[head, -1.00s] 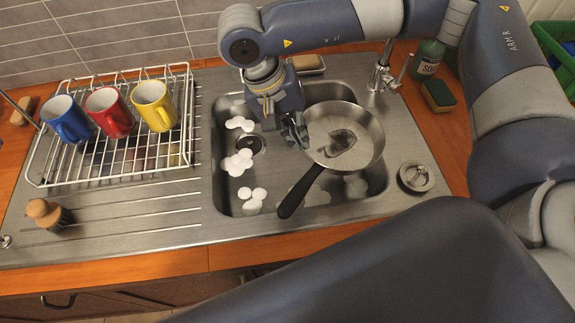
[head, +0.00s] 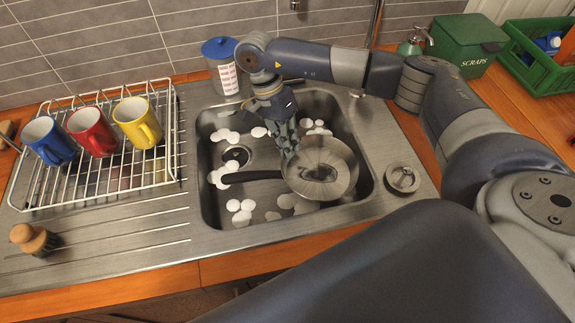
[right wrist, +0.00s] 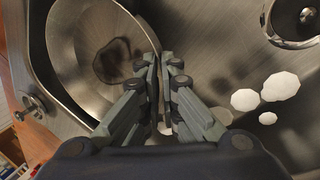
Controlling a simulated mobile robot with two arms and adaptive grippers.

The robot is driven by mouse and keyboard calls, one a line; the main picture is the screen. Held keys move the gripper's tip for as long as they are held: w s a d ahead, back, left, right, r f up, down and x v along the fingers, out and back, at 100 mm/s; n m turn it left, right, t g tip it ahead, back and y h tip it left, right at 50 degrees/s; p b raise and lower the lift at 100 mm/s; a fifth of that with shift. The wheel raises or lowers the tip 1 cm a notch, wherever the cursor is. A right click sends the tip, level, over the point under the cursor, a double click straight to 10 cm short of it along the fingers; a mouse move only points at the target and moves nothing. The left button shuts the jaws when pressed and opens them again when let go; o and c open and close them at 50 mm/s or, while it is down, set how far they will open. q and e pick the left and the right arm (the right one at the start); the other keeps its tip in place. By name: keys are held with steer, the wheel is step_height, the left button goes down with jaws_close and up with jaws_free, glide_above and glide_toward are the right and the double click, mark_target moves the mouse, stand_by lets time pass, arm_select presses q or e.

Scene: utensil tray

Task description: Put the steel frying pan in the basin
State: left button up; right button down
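The steel frying pan (head: 327,176) is inside the outline of the basin (head: 209,200), in its right half, with its black handle (head: 250,176) pointing left. I cannot tell whether it touches the basin floor. My right gripper (head: 289,150) is at the pan's back left edge in the head view. In the right wrist view my right gripper (right wrist: 160,75) has its fingers close together, with the rim of the pan (right wrist: 85,60) between them. The handle is out of sight there. My left gripper is not in view.
White foam patches (head: 240,205) and a drain (head: 237,156) show in the basin. A rack (head: 95,185) with three mugs stands left, a wooden-topped brush (head: 32,238) at front left. A canister (head: 222,70) and tap stand behind; a strainer (head: 402,178) lies right.

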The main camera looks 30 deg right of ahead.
mark_target(288, 167)
step_height(288, 167, down, 10)
steer(key=shift+p, duration=0.65)
steer(key=c, duration=1.8)
jaws_free()
steer(key=shift+r, duration=0.1)
steer(key=b+v, duration=0.3)
steer(key=v, duration=0.9)
steer(key=shift+b, duration=0.35)
